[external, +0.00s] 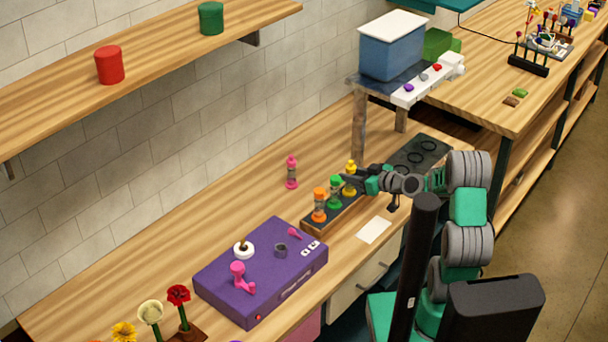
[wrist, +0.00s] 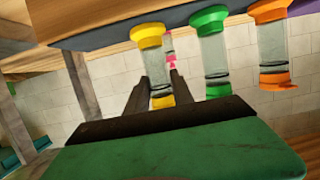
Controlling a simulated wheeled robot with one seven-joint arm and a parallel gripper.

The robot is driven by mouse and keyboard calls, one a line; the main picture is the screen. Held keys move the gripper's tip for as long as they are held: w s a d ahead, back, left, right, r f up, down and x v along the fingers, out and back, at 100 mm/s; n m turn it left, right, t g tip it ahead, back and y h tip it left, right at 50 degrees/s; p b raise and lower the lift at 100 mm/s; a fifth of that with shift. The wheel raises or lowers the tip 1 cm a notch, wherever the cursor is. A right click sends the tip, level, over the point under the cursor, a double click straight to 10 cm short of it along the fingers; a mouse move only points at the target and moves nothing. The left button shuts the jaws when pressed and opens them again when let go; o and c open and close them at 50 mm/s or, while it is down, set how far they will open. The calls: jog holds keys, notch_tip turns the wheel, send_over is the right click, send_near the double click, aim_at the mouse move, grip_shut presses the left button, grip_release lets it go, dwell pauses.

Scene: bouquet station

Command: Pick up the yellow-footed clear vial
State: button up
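The yellow-footed clear vial (external: 350,178) stands upright at the far end of a dark rack (external: 346,208). The wrist view is upside down. There the vial (wrist: 157,62) has its yellow foot on the rack and its yellow cap pointing down in the picture. My gripper (external: 354,183) is level beside it. In the wrist view the two dark fingers of my gripper (wrist: 160,76) are spread on either side of the vial's upper part, with slim gaps showing. A green-footed vial (external: 334,192) and an orange-footed vial (external: 319,206) stand in the same rack.
A pink vial (external: 291,172) stands alone behind the rack. A purple box (external: 262,270) with fittings lies to the left. A dark mat with rings (external: 420,156) and a raised stand with a blue bin (external: 391,52) are to the right.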

grip_shut()
dwell(0.9)
